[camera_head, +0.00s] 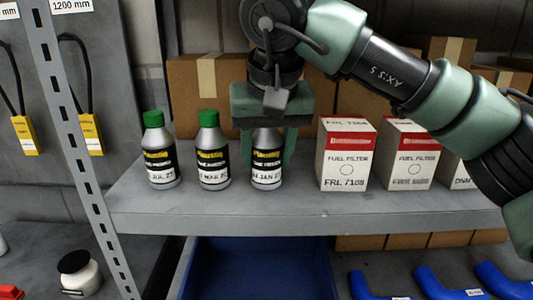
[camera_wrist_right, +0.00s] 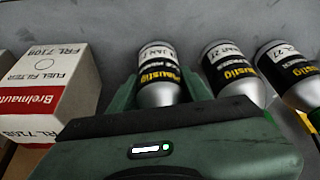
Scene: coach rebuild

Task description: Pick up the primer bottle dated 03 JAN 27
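Three primer bottles with green caps and black and yellow labels stand upright in a row on the grey shelf (camera_head: 300,207). The left one (camera_head: 160,165) reads "JUL 2…", the middle one (camera_head: 213,168) "MAR 2…", the right one (camera_head: 267,172) "JAN 2…", with its cap hidden by my gripper. My right gripper (camera_head: 267,150) points down over the JAN bottle, one finger on each side. In the right wrist view this bottle (camera_wrist_right: 160,80) is between the fingers; whether they press on it I cannot tell. My left gripper is not in view.
White and red fuel filter boxes (camera_head: 346,165) stand right of the bottles; one shows close by in the wrist view (camera_wrist_right: 48,85). Cardboard boxes (camera_head: 197,90) stand behind. Below are a blue bin (camera_head: 262,270) and blue hoses (camera_head: 440,285). A perforated upright (camera_head: 75,130) is at left.

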